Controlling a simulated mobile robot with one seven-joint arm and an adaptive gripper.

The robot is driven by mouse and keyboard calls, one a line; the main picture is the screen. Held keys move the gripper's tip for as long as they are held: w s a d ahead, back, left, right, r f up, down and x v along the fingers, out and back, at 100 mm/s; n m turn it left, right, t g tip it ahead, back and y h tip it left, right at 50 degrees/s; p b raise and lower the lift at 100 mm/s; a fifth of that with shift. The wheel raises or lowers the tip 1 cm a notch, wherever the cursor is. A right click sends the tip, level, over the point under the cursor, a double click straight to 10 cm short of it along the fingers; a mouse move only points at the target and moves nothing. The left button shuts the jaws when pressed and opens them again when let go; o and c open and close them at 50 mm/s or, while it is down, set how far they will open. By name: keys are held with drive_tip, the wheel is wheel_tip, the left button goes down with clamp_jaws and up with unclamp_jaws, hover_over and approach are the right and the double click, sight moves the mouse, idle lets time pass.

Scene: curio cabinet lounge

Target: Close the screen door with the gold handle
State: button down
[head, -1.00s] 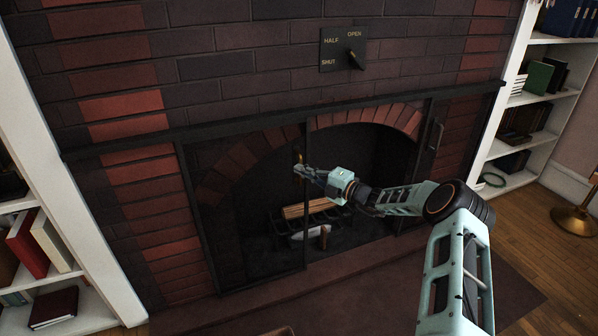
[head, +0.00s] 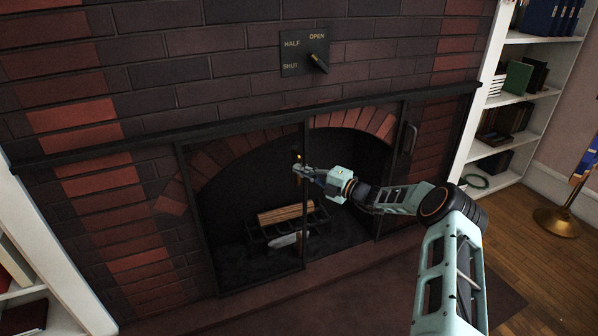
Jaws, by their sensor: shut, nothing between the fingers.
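The gold handle (head: 298,157) is on the right-hand upright of a dark-framed sliding screen door (head: 246,291). This door covers the left and middle part of the arched fireplace opening. To its right, a stretch of the opening shows without this door in front. My gripper (head: 299,170) is shut with nothing between its fingers. Its tips are at the gold handle, from the right side, and partly cover it. I cannot tell whether they touch.
A dial plate (head: 293,66) marked SHUT, HALF and OPEN is above the mantel rail (head: 240,124); its pointer is at the right. A log grate (head: 286,226) sits inside the fireplace. Shelves (head: 520,97) flank the right.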

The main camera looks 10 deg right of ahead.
drive_tip(key=shift+w+d, duration=0.15)
drive_tip(key=shift+d, duration=0.35)
drive_tip(key=shift+d, duration=0.15)
